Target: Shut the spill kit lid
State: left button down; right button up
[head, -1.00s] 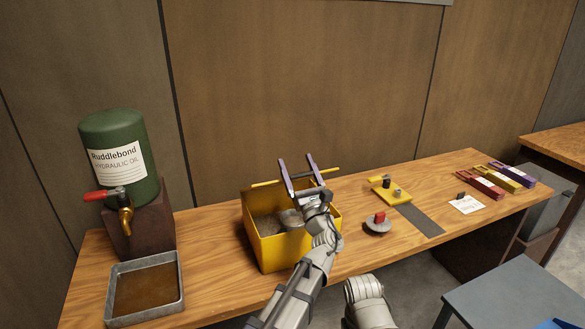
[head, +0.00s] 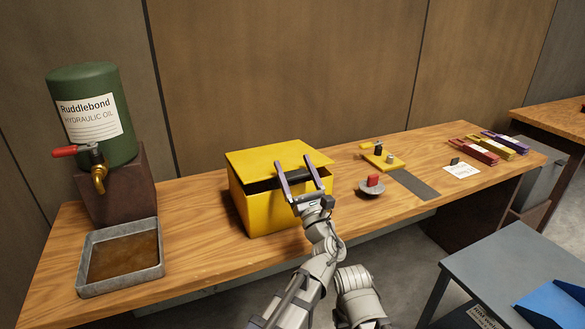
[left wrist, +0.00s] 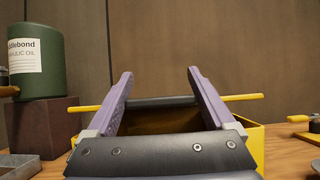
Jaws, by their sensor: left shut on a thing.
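The spill kit is a yellow box (head: 268,214) on the wooden bench. Its yellow lid (head: 262,158) is tilted down over the box, with a dark gap under its front edge. In the left wrist view the lid (left wrist: 243,97) shows nearly edge-on, with a dark bar-shaped handle (left wrist: 160,101) along it. My left gripper (head: 293,162) is at the front of the lid, its purple fingers either side of the handle and shut on it. The fingers also show in the left wrist view (left wrist: 160,85). The box's inside is mostly hidden. My right gripper is out of view.
A green oil drum (head: 92,105) with a tap stands at the left above a metal tray (head: 120,257) of brown liquid. Right of the box are a grey disc with a red block (head: 373,185) and a yellow plate (head: 383,159). A grey table (head: 500,270) stands at front right.

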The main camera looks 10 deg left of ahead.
pick_arm(q)
jog(key=shift+s+d+f+t+y+b, duration=0.1)
jog(key=shift+s+f+t+y+b, duration=0.1)
jog(key=shift+f+b, duration=0.4)
jog(key=shift+s+d+f+t+y+b, duration=0.1)
jog(key=shift+f+t+b, duration=0.1)
jog(key=shift+f+b, duration=0.4)
jog(key=shift+s+d+f+t+y+b, duration=0.1)
jog(key=shift+f+t+b, duration=0.2)
jog(key=shift+b, duration=0.5)
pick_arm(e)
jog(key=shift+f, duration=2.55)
